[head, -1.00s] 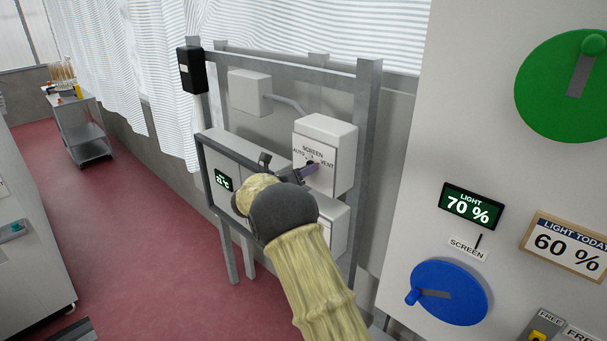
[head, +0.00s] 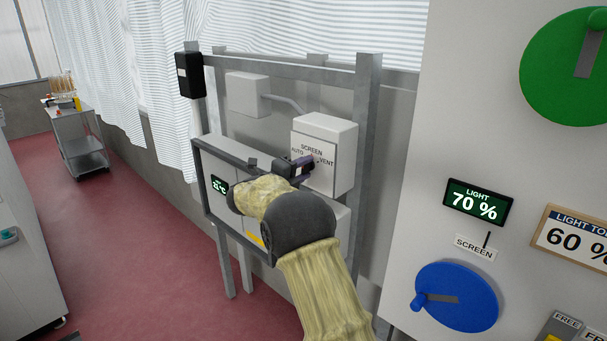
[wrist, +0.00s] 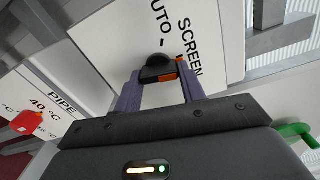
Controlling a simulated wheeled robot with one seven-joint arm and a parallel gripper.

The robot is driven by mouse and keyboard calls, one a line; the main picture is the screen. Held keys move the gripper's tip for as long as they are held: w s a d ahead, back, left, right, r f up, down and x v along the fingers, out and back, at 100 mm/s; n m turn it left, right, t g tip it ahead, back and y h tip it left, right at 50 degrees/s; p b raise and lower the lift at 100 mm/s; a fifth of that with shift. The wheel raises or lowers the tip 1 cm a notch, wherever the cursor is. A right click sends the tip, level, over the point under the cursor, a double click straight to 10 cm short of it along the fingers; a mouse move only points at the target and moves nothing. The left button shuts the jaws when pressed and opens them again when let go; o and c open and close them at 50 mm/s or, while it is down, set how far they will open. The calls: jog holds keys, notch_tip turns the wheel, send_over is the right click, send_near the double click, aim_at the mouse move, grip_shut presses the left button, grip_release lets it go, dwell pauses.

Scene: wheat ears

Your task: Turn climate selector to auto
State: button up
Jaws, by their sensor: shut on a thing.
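The climate selector is a pale box (head: 345,152) marked SCREEN, with AUTO at left and VENT at right, on the metal frame. My gripper (head: 303,164) reaches its front face from the lower left, between the two labels. In the wrist view its purple fingers with orange pads (wrist: 160,76) are closed on the selector's dark knob (wrist: 159,61). The end of the AUTO label and a dash mark show just beyond the knob. The fingers hide part of the knob, so I cannot tell exactly where it points.
Below the selector is a PIPE panel (wrist: 50,95) with a red knob (wrist: 27,122). A green handle (wrist: 298,134) shows at right in the wrist view. A wall panel with a blue dial (head: 455,296) and a green dial (head: 565,70) stands right. Open red floor lies left.

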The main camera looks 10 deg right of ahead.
jog(key=n, duration=0.3)
jog(key=shift+n+p, duration=0.3)
jog(key=shift+n, duration=0.1)
jog(key=n+p, duration=0.1)
jog(key=n, duration=0.2)
jog(key=shift+a+r+n, duration=0.1)
jog(key=shift+n, duration=0.2)
jog(key=n+p, duration=0.3)
jog(key=n, duration=0.1)
jog(key=shift+r, duration=0.1)
jog(key=shift+w+n+p, duration=0.1)
jog(key=shift+n+p, duration=0.45)
jog(key=shift+n, duration=0.75)
jog(key=shift+f, duration=0.2)
jog(key=o, duration=1)
jog(key=shift+a, duration=0.1)
jog(key=shift+r, duration=0.15)
